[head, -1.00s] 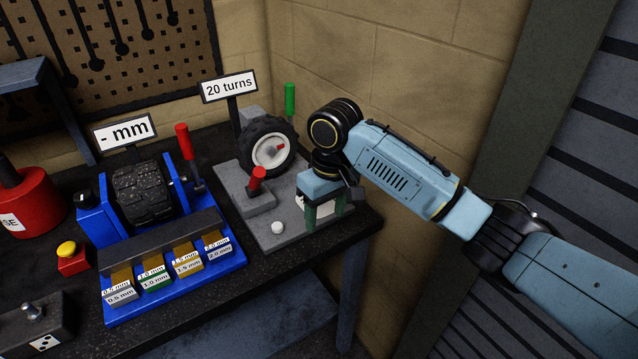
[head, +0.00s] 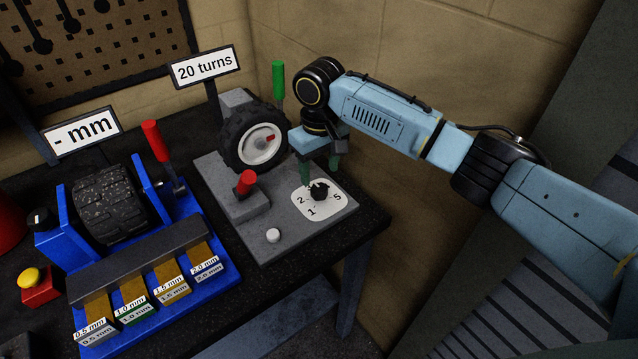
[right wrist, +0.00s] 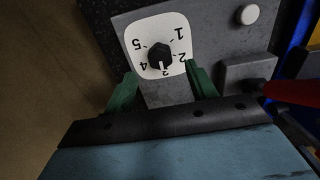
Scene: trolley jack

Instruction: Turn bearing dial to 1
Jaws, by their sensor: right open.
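The bearing dial is a black knob (head: 319,191) on a white number plate (head: 327,210), on the right part of a grey base. In the right wrist view the knob (right wrist: 160,55) is ringed by numbers 1 to 5, and its white mark points about at 3. My right gripper (head: 320,168) is open and empty, its green fingers just behind the dial in the head view. In the right wrist view the fingertips (right wrist: 160,74) are apart at either side of the plate's lower edge, not around the knob. My left gripper is out of view.
On the grey base (head: 285,248) stand a wheel (head: 237,143), a red-topped lever (head: 245,183) and a white button (head: 273,235). A "20 turns" sign (head: 204,67) and a green handle (head: 278,80) rise behind. A blue tyre rig (head: 222,279) stands left. The wall is close behind my right gripper.

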